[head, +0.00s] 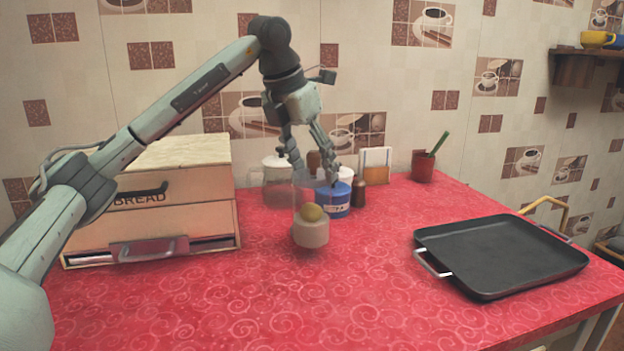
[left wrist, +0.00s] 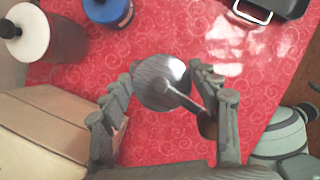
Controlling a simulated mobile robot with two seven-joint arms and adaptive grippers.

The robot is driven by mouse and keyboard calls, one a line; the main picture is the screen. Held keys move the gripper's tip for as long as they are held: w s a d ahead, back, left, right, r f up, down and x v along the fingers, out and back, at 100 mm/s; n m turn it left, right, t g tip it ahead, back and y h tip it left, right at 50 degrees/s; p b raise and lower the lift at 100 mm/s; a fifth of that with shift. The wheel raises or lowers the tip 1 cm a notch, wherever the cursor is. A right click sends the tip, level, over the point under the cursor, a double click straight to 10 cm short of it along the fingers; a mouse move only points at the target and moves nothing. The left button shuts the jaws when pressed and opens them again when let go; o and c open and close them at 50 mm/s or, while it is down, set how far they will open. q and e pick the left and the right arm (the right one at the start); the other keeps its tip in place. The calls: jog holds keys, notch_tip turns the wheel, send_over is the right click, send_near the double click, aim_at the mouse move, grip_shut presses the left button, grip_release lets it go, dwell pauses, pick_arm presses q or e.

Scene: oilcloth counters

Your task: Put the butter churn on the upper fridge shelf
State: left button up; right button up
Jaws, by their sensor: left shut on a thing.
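The butter churn (head: 311,236) is a see-through jar with a pale lower part and a yellowish lump inside. In the left wrist view its round grey lid (left wrist: 160,72) with a crank handle sits between my fingers. My left gripper (head: 314,181) points down and is shut on the upper part of the churn, which hangs upright over the red counter. Whether its base touches the counter is hard to tell. My right gripper is not in view. No fridge or fridge shelf shows in either view.
A wooden bread box (head: 190,185) stands at the left. Behind the churn are a blue jar (head: 336,203), a white-lidded jar (head: 276,182) and a brown bottle (head: 358,192). A black tray (head: 500,255) lies at the right. The red counter's front middle (head: 340,310) is clear.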

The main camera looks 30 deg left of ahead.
aim_at(311, 208)
pick_arm(q)
notch_tip(311, 208, down, 2)
jog(key=shift+a+f, duration=0.1)
jog(key=shift+f, duration=0.25)
jog(key=o, duration=1.4)
jog(key=shift+f, duration=0.2)
jog(key=o, duration=0.5)
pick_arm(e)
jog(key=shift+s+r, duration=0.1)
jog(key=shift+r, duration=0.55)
pick_arm(q)
jog(key=shift+r, duration=0.15)
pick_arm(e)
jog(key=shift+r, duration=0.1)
